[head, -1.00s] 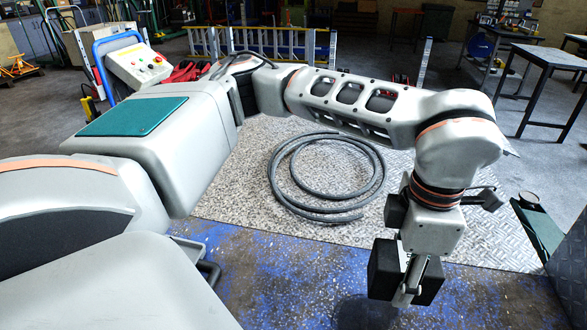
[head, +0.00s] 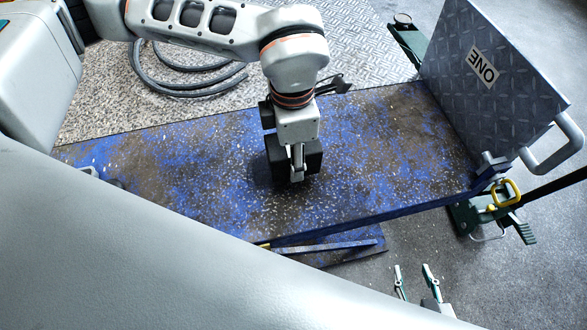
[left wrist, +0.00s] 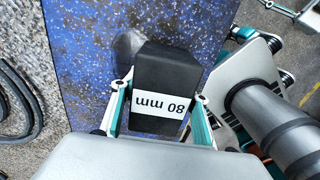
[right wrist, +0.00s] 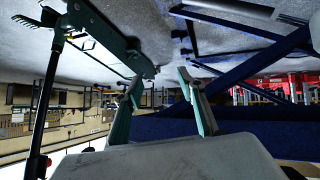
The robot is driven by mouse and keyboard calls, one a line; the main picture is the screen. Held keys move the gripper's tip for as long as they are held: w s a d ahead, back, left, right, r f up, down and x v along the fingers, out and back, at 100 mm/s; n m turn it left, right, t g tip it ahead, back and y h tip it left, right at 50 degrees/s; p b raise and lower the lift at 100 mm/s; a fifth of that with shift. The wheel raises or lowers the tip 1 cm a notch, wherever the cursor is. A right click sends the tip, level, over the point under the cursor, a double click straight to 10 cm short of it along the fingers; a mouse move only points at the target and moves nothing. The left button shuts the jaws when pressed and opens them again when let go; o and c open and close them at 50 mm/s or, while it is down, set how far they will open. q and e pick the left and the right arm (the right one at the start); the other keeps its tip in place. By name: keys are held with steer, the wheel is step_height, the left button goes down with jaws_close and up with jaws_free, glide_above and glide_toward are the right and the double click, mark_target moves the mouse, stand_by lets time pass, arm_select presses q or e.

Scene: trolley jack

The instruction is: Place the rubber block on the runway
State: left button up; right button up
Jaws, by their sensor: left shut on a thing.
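The rubber block (head: 309,157) is black, with a white "80 mm" label that reads upside down in the left wrist view (left wrist: 158,104). My left gripper (head: 297,172) is shut on it, with one finger on each side in the left wrist view (left wrist: 160,105). The block is over the middle of the blue, speckled runway (head: 205,185), with a dark shadow beside it. I cannot tell whether it touches the surface. My right gripper (head: 415,275) is open and empty, low in front of the runway's near edge; its two fingers stand apart in the right wrist view (right wrist: 162,85).
A tread plate marked "ONE" (head: 500,45) stands tilted at the runway's right end, with a grey handle (head: 556,150). A green jack (head: 470,213) with a yellow part (head: 508,193) sits below that end.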

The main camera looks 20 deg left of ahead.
mark_target(278, 157)
arm_select(q)
steer(key=shift+w+f+b, duration=0.1)
steer(key=shift+f+b, duration=0.5)
steer(key=shift+f, duration=2.95)
steer(key=o, duration=1.7)
steer(key=shift+f, duration=0.1)
step_height(278, 157, up, 12)
steer(key=shift+f+p, duration=0.1)
steer(key=shift+p, duration=1)
steer(key=shift+r, duration=0.25)
